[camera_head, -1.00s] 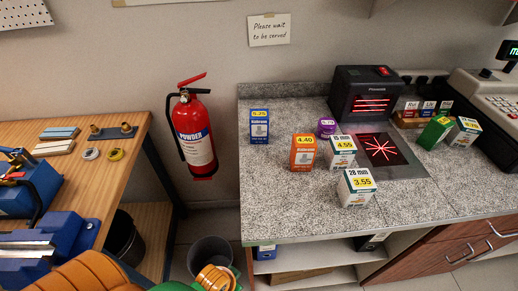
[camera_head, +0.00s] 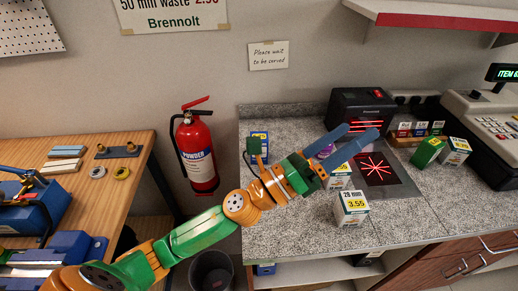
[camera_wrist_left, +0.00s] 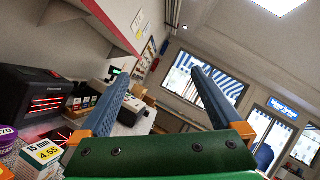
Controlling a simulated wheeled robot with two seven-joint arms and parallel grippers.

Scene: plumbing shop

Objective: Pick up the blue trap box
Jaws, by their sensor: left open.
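The blue trap box (camera_head: 264,136) stands upright at the back left of the grey counter in the head view, partly covered by my left wrist. My left gripper (camera_head: 357,132) is over the counter to the right of the blue box, its blue fingers apart and pointing up and right toward the scanner. In the left wrist view the open fingers (camera_wrist_left: 156,72) have nothing between them near by; the room and windows show beyond. The blue box is not in that view. My right gripper is not in view.
A white 15 mm box (camera_head: 338,178), a white 28 mm box (camera_head: 351,207) and a purple tub (camera_head: 325,151) stand around my left gripper. The black scanner (camera_head: 359,108) is behind. A fire extinguisher (camera_head: 197,152) hangs left of the counter (camera_head: 290,228). The counter's front left is clear.

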